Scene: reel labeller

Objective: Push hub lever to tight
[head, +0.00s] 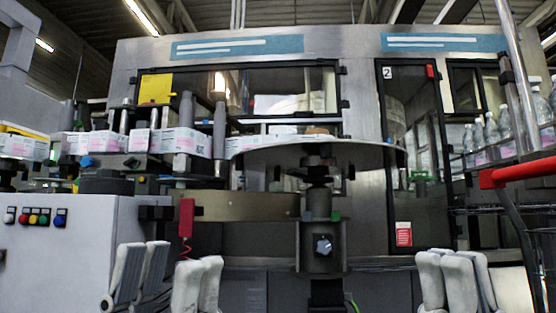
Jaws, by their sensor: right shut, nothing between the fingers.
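A dark hub (318,172) with short black arms sits under the round plate (365,153) in the middle of the head view, on top of a grey column. I cannot tell for certain which black part is the hub lever or how it is set. A dial knob (323,245) is on the box below the hub. My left gripper (171,276) is at the lower left, its pale fingers apart and nothing seen between them. My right gripper (447,279) is at the lower right, its fingers shut and empty. Both are apart from the hub in the picture.
A control box (75,250) with coloured buttons stands at the left. Labelled packs (180,141) line a conveyor behind it. A red handset (186,218) hangs beside the hub column. A red-ended bar (515,173) and bottles (478,140) are at the right.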

